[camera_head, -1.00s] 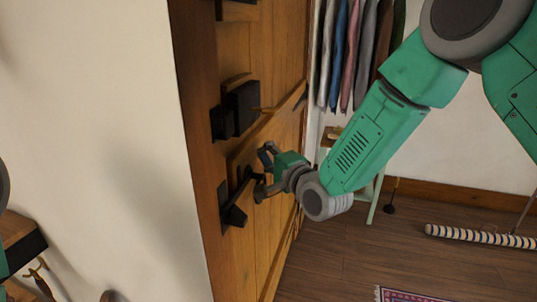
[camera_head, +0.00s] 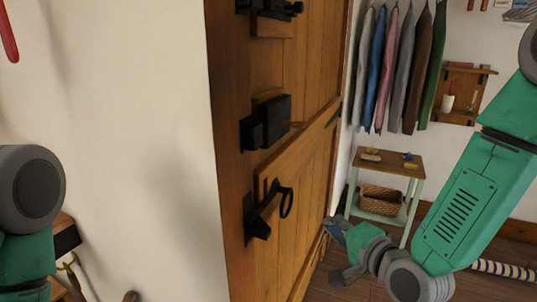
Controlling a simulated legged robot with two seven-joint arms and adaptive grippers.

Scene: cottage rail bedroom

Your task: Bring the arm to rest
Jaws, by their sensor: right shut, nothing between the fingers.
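My right arm (camera_head: 465,215) comes in from the right edge, with the forearm sloping down to the gripper. Part of my left arm (camera_head: 30,215) shows at the left edge; its gripper is out of view.
A black latch box (camera_head: 270,120) sits on the door above the handle. Clothes (camera_head: 400,70) hang behind. A small shelf table (camera_head: 390,162) with a basket (camera_head: 380,200) stands beyond the gripper. A striped roll (camera_head: 503,269) lies on the floor. A white wall (camera_head: 130,130) fills the left.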

